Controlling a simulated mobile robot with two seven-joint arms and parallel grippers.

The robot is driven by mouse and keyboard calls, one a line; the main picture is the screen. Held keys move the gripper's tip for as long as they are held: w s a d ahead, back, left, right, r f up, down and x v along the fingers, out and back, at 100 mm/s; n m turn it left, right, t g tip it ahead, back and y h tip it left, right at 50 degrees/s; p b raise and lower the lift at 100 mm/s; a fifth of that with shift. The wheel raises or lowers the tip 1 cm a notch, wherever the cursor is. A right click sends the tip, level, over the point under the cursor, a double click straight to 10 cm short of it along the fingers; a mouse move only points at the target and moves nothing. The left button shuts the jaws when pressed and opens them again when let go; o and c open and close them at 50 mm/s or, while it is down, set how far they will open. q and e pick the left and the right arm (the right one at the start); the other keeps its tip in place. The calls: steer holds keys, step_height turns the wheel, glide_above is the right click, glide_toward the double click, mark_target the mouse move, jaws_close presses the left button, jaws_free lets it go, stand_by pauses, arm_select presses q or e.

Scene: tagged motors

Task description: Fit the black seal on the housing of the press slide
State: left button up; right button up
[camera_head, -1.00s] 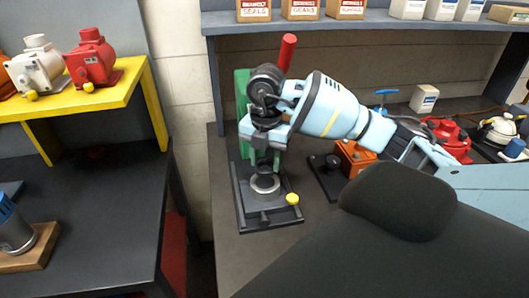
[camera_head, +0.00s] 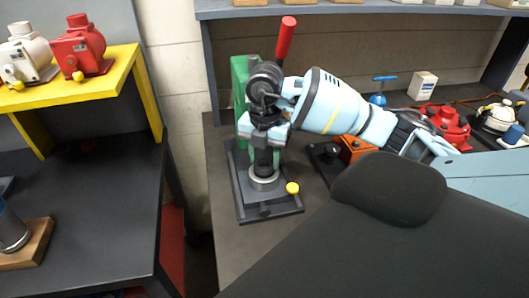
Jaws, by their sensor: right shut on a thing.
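The press slide (camera_head: 288,206) is a dark grey base with a yellow knob, in front of a green upright (camera_head: 239,72). A round silver housing (camera_head: 264,184) sits on it. My right gripper (camera_head: 264,157) points straight down over the housing and is shut. A dark piece, likely the black seal (camera_head: 263,169), is between its fingertips, at the top of the housing. I cannot tell whether it is seated or just above. The fingers and wrist hide much of the press. My left gripper is not in view.
A red lever (camera_head: 285,39) rises behind my right wrist. An orange block (camera_head: 354,149), a red motor (camera_head: 448,127) and a white-and-blue box (camera_head: 422,86) stand to the right. A yellow stand (camera_head: 122,78) with motors is on the left. The bench's front left is clear.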

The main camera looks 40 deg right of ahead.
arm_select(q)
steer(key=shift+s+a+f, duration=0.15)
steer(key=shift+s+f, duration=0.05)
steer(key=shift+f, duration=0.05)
arm_select(e)
steer(key=shift+f, duration=0.35)
steer(key=shift+f, duration=0.3)
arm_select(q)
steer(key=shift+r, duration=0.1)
arm_select(e)
steer(key=o, duration=1)
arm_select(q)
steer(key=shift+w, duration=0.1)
arm_select(e)
steer(key=shift+o, duration=0.2)
steer(key=shift+r+p, duration=0.8)
steer(key=shift+r, duration=2.2)
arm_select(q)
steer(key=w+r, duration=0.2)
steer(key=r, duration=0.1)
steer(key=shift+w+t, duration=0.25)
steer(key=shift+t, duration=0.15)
